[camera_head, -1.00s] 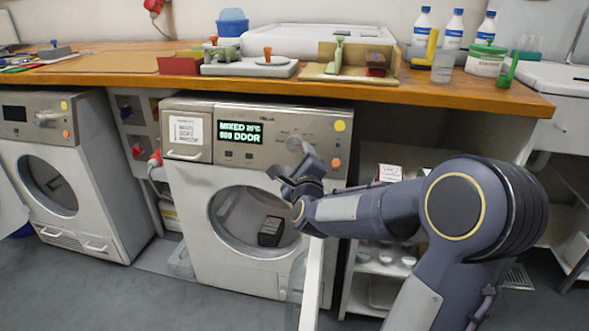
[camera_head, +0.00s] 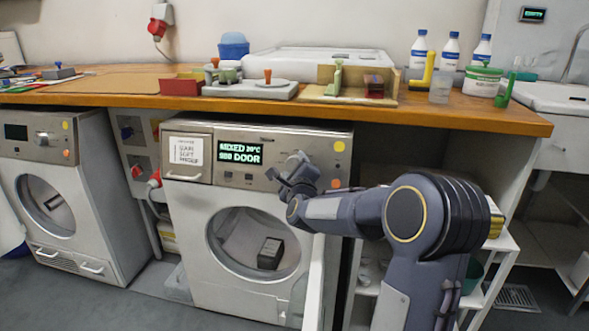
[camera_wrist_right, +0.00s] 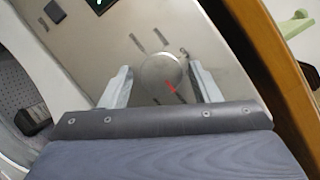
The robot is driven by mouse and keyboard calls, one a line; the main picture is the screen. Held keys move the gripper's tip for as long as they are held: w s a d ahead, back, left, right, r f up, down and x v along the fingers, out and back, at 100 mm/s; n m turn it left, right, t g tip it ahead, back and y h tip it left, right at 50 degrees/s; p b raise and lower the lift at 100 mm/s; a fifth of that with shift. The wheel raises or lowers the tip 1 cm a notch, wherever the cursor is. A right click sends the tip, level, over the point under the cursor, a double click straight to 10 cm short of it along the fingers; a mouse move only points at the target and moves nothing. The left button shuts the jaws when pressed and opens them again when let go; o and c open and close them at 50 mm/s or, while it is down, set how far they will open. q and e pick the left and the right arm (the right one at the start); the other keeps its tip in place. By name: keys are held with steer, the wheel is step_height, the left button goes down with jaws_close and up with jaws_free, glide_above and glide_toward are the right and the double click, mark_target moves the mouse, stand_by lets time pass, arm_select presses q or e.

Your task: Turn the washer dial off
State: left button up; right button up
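The washer (camera_head: 225,200) stands under the counter with its round door open. Its green display (camera_head: 240,152) reads MIXED 20°C and DOOR. My right gripper (camera_head: 284,170) is in front of the control panel and hides the dial in the head view. In the right wrist view, the round silver dial (camera_wrist_right: 160,70) with a red pointer mark lies between the two spread fingers of my right gripper (camera_wrist_right: 161,86). Gaps show on both sides of the dial, so the fingers are open around it; contact cannot be told. My left gripper is not in view.
The open washer door (camera_head: 314,285) stands out below my right forearm. A dark box (camera_head: 270,253) lies in the drum. The wooden counter (camera_head: 440,115) overhangs the panel. A second machine (camera_head: 85,190) is at the left.

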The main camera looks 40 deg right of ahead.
steer(key=c, duration=0.8)
steer(key=shift+o, duration=0.2)
steer(key=shift+n, duration=0.3)
steer(key=n, duration=0.1)
steer(key=n+y, duration=0.1)
steer(key=shift+d+r+n+y, duration=0.1)
steer(key=shift+r+n+y, duration=0.1)
steer(key=shift+n+y, duration=0.15)
steer(key=n+y+p, duration=0.1)
steer(key=n+p, duration=0.1)
steer(key=n, duration=0.1)
steer(key=shift+r+g, duration=0.2)
steer(key=shift+g, duration=0.2)
steer(key=n+g+p, duration=0.1)
steer(key=n+p, duration=0.2)
steer(key=p, duration=0.3)
steer(key=n+g+y+p, duration=0.1)
steer(key=n+g+p, duration=0.1)
steer(key=p, duration=0.5)
steer(key=n+g+p, duration=0.1)
steer(key=n+p, duration=0.3)
steer(key=p, duration=0.2)
steer(key=shift+w+r+n+g+y, duration=0.1)
steer(key=shift+r+n+g+y, duration=0.2)
steer(key=shift+r+n+y, duration=0.1)
steer(key=shift+f+n+g+h+p, duration=0.3)
steer(key=shift+n+p, duration=0.15)
steer(key=shift+p, duration=0.95)
